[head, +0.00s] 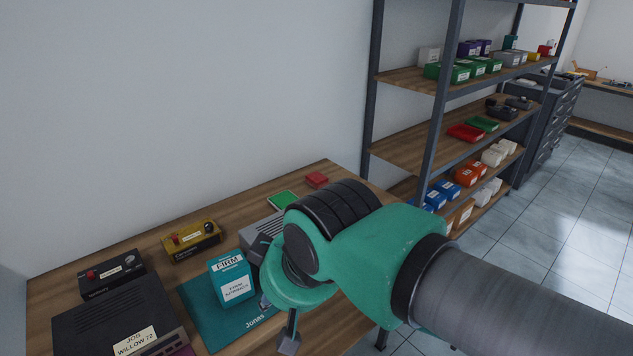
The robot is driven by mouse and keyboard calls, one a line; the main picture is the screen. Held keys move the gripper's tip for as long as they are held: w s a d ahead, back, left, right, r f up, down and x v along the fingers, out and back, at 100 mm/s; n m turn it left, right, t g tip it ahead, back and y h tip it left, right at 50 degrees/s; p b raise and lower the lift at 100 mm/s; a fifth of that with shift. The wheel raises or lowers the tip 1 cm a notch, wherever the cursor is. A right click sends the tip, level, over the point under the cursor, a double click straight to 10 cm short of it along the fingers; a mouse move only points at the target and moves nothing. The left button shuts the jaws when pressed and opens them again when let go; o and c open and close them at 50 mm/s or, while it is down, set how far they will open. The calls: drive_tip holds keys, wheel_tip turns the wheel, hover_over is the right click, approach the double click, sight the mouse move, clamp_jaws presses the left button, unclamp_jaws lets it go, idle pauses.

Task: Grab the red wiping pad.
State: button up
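A small red block-like pad (316,179) lies on the wooden table near its far back corner, just right of a green flat item. It looks like the red wiping pad and nothing touches it. My gripper (288,342) shows only as a grey finger tip below my green wrist, over the front part of the table. The rest of it is hidden behind my arm, so its opening cannot be seen. The gripper is well in front of the red pad and apart from it.
The table (130,258) also holds a green flat item (284,201), a grey vented device (262,234), a yellow device (192,241), a teal box (231,279) on a teal mat (217,334), and dark boxes (112,275) at left. A shelf rack (408,143) stands behind right.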

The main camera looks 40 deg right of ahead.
drive_tip(key=o, duration=1.4)
drive_tip(key=shift+w+r, duration=0.1)
drive_tip(key=shift+r, duration=0.05)
